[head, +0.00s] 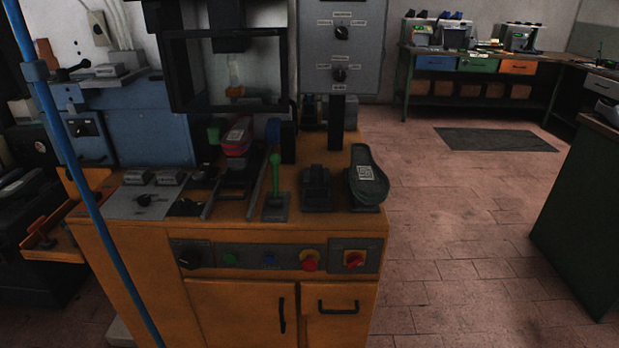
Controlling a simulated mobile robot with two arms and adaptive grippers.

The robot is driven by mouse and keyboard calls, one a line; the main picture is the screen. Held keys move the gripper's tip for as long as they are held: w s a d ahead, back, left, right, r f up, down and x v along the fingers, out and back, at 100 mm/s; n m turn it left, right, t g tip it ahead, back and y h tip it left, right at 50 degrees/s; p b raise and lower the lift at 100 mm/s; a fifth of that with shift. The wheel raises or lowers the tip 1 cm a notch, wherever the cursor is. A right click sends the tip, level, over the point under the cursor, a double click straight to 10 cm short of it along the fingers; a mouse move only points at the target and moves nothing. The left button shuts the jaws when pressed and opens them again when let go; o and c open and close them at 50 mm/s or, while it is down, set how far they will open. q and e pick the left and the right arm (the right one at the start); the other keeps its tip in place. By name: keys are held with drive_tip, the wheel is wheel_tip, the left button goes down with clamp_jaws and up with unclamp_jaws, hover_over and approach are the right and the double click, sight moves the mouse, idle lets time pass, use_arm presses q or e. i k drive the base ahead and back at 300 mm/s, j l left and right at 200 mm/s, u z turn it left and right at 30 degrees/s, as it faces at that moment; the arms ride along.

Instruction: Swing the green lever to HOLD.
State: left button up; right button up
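A green lever (275,173) with a round green knob stands nearly upright on a small grey base plate (274,213) on top of the orange press cabinet. I cannot read any HOLD mark beside either one. Neither of my grippers is in view.
A dark green sole-shaped piece (367,178) stands right of the lever, beside a black block (316,189). Switches and buttons (310,260) line the cabinet front. A thin blue pole (85,187) crosses the left side. Open tiled floor (460,230) lies to the right.

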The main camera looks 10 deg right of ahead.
sight(276, 157)
drive_tip(key=i+j, duration=0.15)
drive_tip(key=j, duration=0.3)
drive_tip(key=i+j+z, duration=0.1)
drive_tip(key=j, duration=0.35)
drive_tip(key=i+j+z, duration=0.1)
drive_tip(key=j, duration=0.35)
drive_tip(key=i+j, duration=0.25)
drive_tip(key=j, duration=0.25)
drive_tip(key=i+j+z, duration=0.1)
drive_tip(key=j, duration=0.35)
drive_tip(key=i+j, duration=0.15)
drive_tip(key=j, duration=0.35)
drive_tip(key=i+j+z, duration=0.1)
drive_tip(key=j, duration=0.4)
